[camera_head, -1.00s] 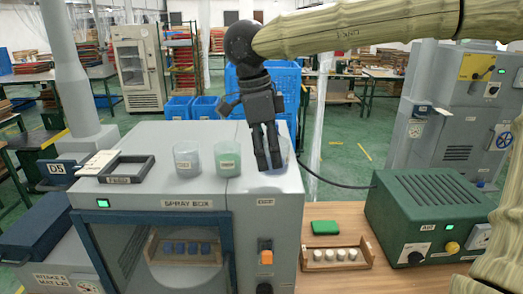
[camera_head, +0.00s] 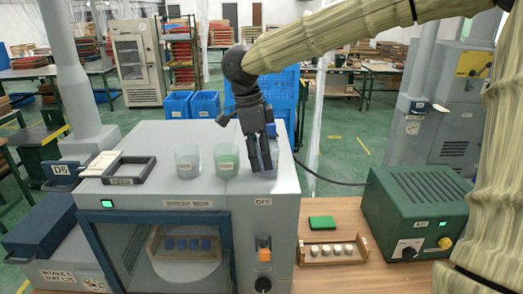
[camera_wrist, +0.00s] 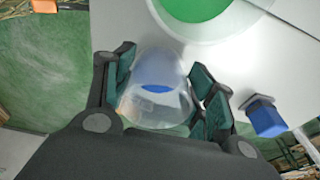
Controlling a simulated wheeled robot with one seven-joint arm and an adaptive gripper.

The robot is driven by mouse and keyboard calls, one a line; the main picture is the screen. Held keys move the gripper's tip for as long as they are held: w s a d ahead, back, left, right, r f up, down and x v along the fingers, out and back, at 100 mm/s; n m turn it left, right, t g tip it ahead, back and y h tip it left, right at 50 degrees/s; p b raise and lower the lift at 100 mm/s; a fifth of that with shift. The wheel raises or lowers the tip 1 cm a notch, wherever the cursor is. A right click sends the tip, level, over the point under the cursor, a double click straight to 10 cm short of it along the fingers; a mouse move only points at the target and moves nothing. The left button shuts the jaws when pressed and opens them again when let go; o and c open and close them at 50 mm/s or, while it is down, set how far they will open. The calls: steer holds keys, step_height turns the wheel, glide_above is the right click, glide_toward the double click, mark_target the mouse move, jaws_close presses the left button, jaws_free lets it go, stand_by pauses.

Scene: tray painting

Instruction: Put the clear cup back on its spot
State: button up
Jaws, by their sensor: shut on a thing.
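The clear cup (camera_wrist: 155,108) is between the fingers of my gripper (camera_wrist: 158,100), which is shut on it in the wrist view. In the head view my gripper (camera_head: 263,168) points down over the right part of the spray box top, and its fingers partly hide the cup (camera_head: 274,152). I cannot tell whether the cup's base touches the box top. A cup with green contents (camera_head: 226,160) stands just left of it, and a bluish-grey cup (camera_head: 187,160) stands farther left. The cup's own spot is not clearly visible.
A dark open frame (camera_head: 130,171) lies on the left of the spray box (camera_head: 160,191). Below, to the right, are a wooden rack (camera_head: 309,262) with white pieces, a green block (camera_head: 322,223) and a green air unit (camera_head: 415,212). A wooden rack with blue pieces is inside the box.

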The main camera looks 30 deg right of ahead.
steer(key=shift+s+d, duration=0.1)
steer(key=shift+s, duration=0.1)
steer(key=shift+f, duration=0.15)
steer(key=o, duration=1.5)
steer(key=shift+o, duration=0.2)
step_height(320, 180, up, 12)
steer(key=w+a+b, duration=0.1)
steer(key=a+b, duration=0.1)
steer(key=b, duration=0.2)
